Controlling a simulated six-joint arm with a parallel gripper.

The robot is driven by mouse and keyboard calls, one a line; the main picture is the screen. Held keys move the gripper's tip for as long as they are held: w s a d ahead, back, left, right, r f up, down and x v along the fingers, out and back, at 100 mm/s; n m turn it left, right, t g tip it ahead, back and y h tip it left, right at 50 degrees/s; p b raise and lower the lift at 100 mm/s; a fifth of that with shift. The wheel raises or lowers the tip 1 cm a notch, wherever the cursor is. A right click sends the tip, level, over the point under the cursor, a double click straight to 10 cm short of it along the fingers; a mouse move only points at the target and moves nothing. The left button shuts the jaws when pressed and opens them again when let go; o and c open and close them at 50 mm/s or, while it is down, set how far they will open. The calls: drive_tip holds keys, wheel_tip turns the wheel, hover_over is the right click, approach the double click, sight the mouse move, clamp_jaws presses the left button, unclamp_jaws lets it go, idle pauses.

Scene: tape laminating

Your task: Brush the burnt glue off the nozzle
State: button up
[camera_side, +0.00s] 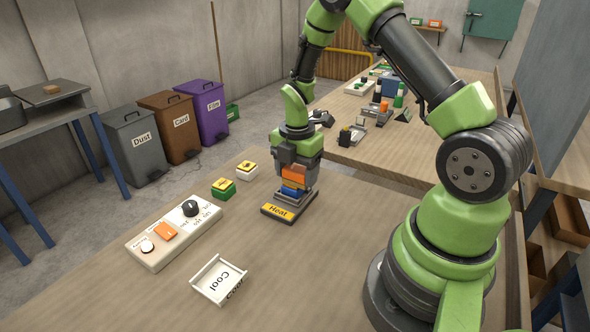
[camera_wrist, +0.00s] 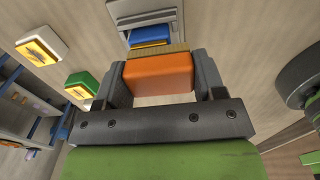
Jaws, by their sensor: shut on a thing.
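My gripper (camera_side: 294,163) points down over the dark stand with a yellow "Heat" label (camera_side: 279,210). It is shut on an orange brush (camera_side: 296,174). In the wrist view the orange brush (camera_wrist: 160,77) sits between both fingers, with tan bristles (camera_wrist: 158,50) along its far edge. A blue block (camera_side: 291,190) is just below the brush on the Heat stand; it also shows in the wrist view (camera_wrist: 151,35), right beyond the bristles. I cannot tell whether the bristles touch it. No nozzle or burnt glue can be made out clearly.
A white "Cool" tray (camera_side: 207,292) stands at the front. A control panel (camera_side: 170,236) with knobs and an orange switch lies to the left. Bare table lies between panel and stand.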

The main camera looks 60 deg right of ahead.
drive_tip(key=shift+w, duration=1.55)
drive_tip(key=shift+s+r, duration=0.1)
drive_tip(key=shift+r, duration=4)
